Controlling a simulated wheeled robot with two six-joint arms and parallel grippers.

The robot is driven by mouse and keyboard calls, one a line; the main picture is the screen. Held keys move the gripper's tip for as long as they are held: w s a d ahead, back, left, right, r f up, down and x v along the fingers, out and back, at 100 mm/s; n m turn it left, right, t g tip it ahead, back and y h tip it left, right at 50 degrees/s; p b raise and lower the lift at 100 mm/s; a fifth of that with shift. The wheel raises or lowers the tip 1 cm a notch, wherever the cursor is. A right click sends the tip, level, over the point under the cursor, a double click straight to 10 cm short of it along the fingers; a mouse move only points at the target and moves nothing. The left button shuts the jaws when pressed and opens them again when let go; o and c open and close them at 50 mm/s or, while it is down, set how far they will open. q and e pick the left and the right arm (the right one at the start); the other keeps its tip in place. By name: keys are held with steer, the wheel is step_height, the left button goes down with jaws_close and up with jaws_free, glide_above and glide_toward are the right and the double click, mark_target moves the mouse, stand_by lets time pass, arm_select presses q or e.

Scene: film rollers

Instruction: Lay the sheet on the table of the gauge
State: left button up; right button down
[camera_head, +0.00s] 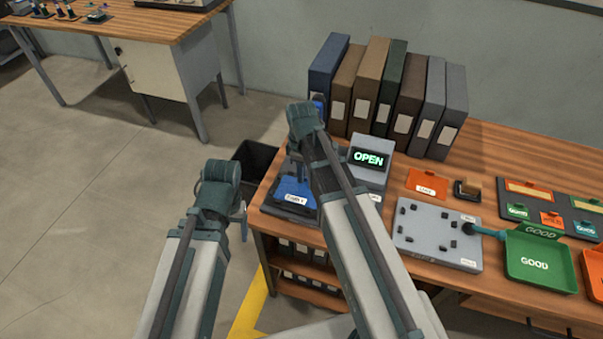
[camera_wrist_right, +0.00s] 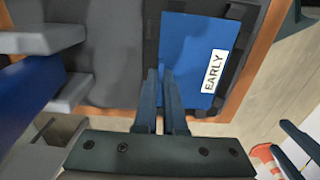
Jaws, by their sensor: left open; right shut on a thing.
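The blue sheet (camera_head: 290,187) with a white "EARLY" label is at the left end of the bench, over a dark tray (camera_head: 275,207). In the right wrist view the sheet (camera_wrist_right: 190,50) lies close to the dark tray surface; I cannot tell whether it touches. My right gripper (camera_wrist_right: 168,75) is shut on the sheet at its near edge. In the head view the right arm partly covers the sheet. A grey box with a lit "OPEN" display (camera_head: 368,158) stands just right of the sheet and seems to be the gauge. My left gripper (camera_head: 240,215) is open, left of the bench edge.
Several binders (camera_head: 370,85) stand behind. A grey plate with black pegs (camera_head: 425,235), an orange card (camera_head: 428,184), a green "GOOD" tray (camera_head: 535,262) and an orange tray (camera_head: 593,270) lie to the right. A black bin (camera_head: 255,158) stands beside the bench; open floor is left.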

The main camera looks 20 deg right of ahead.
steer(key=c, duration=0.5)
jaws_free()
steer(key=shift+r+p, duration=3.55)
steer(key=shift+p, duration=0.05)
steer(key=shift+s+a+m+h, duration=0.2)
steer(key=shift+s+a+m, duration=1.05)
steer(key=shift+s+a, duration=0.85)
steer(key=shift+s+a+m+h, duration=0.2)
steer(key=shift+s+a+m, duration=1.1)
steer(key=shift+s, duration=1.35)
steer(key=shift+s+a+m+h, duration=0.2)
steer(key=shift+s+a+m, duration=0.95)
steer(key=shift+s+a, duration=1)
